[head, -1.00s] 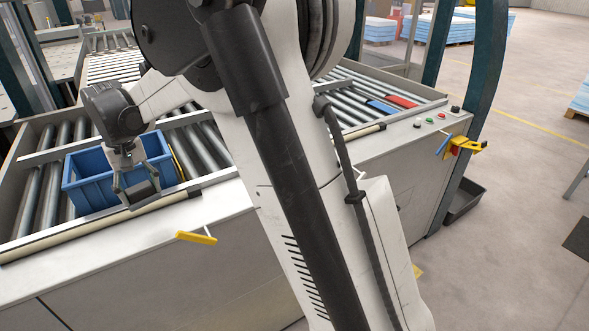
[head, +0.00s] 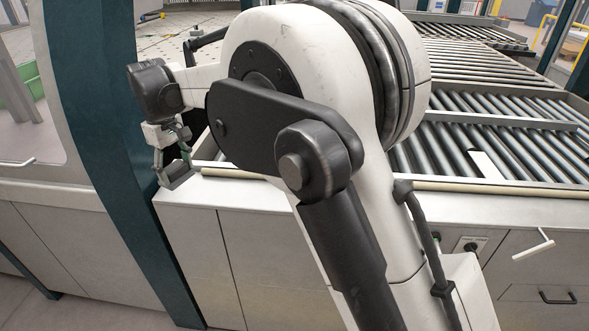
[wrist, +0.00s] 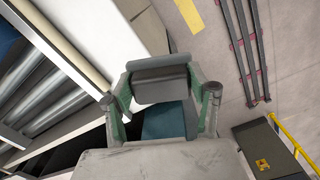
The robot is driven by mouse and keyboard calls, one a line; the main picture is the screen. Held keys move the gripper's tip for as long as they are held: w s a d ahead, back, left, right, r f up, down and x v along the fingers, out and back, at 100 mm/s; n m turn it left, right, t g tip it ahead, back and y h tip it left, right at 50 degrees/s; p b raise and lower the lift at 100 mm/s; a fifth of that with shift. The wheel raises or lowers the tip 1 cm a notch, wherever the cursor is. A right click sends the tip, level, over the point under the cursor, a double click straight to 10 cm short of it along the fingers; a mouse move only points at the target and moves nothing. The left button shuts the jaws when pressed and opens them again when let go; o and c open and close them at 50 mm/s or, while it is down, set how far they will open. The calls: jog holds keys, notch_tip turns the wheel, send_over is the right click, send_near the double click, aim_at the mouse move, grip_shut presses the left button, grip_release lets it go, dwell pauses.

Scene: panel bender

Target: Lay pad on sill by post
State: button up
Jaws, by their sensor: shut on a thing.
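My gripper (head: 173,170) is at the left in the head view, shut on a dark grey pad (head: 178,176). In the wrist view the pad (wrist: 160,85) is a grey block between the two fingers. The post (head: 92,110) is a broad dark teal curved upright just left of my gripper in the head view. The sill (head: 240,193) is the pale ledge along the machine's front, right of the post. It also shows in the wrist view (wrist: 122,50). The pad appears held near the sill's post end; I cannot tell whether it touches.
A cream bar (head: 455,185) runs along the sill beside the roller bed (head: 490,125). A white handle (head: 533,245) sticks out from the front at right. In the wrist view, dark rails (wrist: 240,45) lie on the floor and a dark box (wrist: 262,150) stands at lower right.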

jog(key=p, duration=0.1)
send_over(219, 189)
notch_tip(219, 189, down, 7)
jog(key=shift+s+r, duration=0.1)
jog(key=shift+d+f+p, duration=0.1)
jog(key=shift+f+p, duration=0.4)
jog(key=shift+f, duration=1.6)
jog(key=shift+f, duration=0.25)
jog(key=o, duration=1.1)
jog(key=shift+r, duration=0.1)
jog(key=shift+o, duration=0.2)
notch_tip(219, 189, up, 12)
jog(key=shift+r+b, duration=0.15)
jog(key=shift+b, duration=0.25)
